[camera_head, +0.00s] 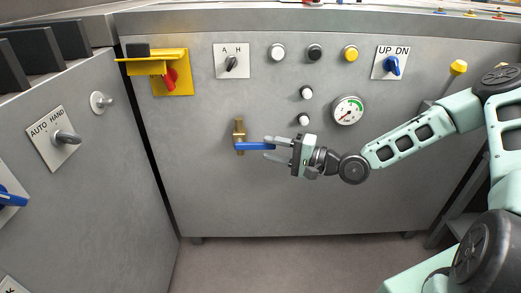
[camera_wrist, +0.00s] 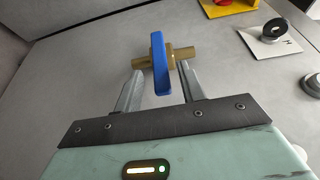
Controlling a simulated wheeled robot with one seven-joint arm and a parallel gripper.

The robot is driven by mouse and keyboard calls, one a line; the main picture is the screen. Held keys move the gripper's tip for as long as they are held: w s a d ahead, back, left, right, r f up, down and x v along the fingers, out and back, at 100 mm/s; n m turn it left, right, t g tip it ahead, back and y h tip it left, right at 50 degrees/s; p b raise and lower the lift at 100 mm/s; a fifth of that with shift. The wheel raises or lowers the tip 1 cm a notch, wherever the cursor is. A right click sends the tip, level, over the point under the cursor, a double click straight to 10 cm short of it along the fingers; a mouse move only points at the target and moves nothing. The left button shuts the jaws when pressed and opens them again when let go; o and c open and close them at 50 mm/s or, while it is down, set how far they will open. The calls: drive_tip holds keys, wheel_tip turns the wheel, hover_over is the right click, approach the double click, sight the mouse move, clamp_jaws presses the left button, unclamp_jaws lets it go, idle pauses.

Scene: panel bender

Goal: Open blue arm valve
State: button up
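The valve has a blue lever handle (camera_head: 254,146) and a brass body (camera_head: 239,130) on the grey front panel. In the head view the brass body stands upright and the lever points right, across the pipe, towards my gripper (camera_head: 270,148). In the wrist view the blue lever (camera_wrist: 160,65) lies between the two fingers of my gripper (camera_wrist: 157,82), with a visible gap on each side. The brass pipe (camera_wrist: 182,55) runs crosswise just beyond the fingertips. The fingers are open, one on each side of the lever's free end.
Above the valve are a yellow bracket with a red switch (camera_head: 170,78), an A/H selector (camera_head: 231,63) and several buttons. A pressure gauge (camera_head: 347,110) sits right of my gripper. A side cabinet with an AUTO/HAND knob (camera_head: 67,137) stands left. The panel below the valve is bare.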

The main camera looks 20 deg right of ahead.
sight(266, 146)
drive_tip(key=shift+b+x, duration=0.3)
drive_tip(key=shift+x, duration=1.7)
clamp_jaws()
drive_tip(key=shift+r, duration=0.1)
drive_tip(key=shift+r+p, duration=0.1)
drive_tip(key=shift+p, duration=0.25)
